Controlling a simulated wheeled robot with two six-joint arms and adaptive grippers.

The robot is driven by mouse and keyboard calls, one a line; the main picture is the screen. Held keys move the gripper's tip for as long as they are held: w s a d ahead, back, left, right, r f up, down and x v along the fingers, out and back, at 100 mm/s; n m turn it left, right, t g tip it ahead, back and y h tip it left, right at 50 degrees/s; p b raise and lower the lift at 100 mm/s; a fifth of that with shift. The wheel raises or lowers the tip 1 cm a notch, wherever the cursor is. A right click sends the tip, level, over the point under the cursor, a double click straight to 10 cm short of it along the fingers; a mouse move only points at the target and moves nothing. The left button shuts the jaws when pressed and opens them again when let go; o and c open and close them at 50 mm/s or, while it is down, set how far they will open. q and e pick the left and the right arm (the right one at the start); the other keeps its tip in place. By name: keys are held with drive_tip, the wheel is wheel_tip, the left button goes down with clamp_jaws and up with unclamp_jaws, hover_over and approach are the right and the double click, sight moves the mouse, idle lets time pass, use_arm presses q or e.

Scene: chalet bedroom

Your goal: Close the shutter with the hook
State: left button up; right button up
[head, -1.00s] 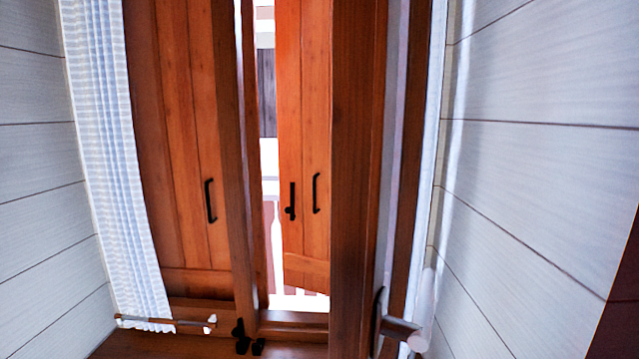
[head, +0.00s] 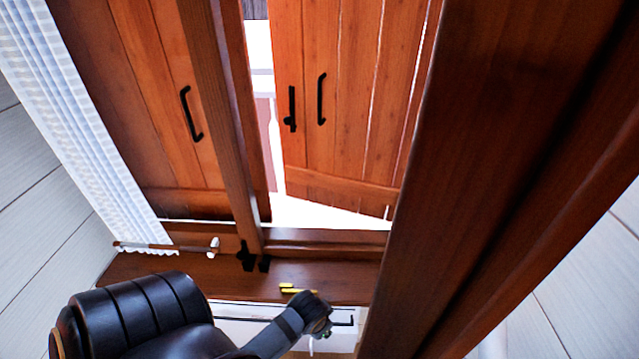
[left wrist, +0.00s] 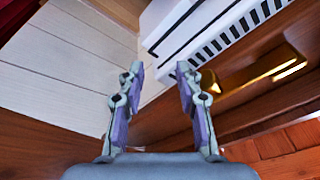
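The left shutter panel (head: 120,100) stands in its frame. The right shutter (head: 350,100) hangs ajar, with a bright gap beside and below it. It has a black handle (head: 322,98) and a black latch piece (head: 291,108). A thin brown rod with a white end (head: 185,247) lies on the sill at the left; I cannot tell if it is the hook. My left gripper (head: 318,318) is low over the front of the sill, apart from the shutter. The left wrist view shows its fingers (left wrist: 158,75) open and empty. My right gripper is out of view.
A thick wooden window frame (head: 500,150) fills the right. A small yellow item (head: 298,289) lies on the sill (head: 240,280). A white slotted radiator (left wrist: 215,35) is beneath. A pale curtain (head: 85,110) hangs at the left.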

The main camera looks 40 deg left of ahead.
use_arm(q)
wheel_tip(320, 180, up, 8)
drive_tip(key=m+t+y+p, duration=0.1)
drive_tip(key=m+t+y, duration=0.95)
drive_tip(key=m, duration=1.75)
approach(319, 102)
drive_tip(key=a+t+h, duration=0.1)
drive_tip(key=a+h, duration=0.1)
drive_tip(key=x, duration=0.2)
drive_tip(key=p+x, duration=0.1)
drive_tip(key=x, duration=0.2)
drive_tip(key=p+x, duration=0.1)
drive_tip(key=x, duration=0.2)
drive_tip(key=shift+w+r, duration=0.35)
drive_tip(key=shift+w+a+f, duration=0.1)
drive_tip(key=shift+w+a, duration=0.1)
drive_tip(key=shift+w, duration=0.2)
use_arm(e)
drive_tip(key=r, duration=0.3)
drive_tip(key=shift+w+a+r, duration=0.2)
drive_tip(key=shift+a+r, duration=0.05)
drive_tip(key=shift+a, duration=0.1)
use_arm(q)
drive_tip(key=shift+c, duration=0.2)
clamp_jaws()
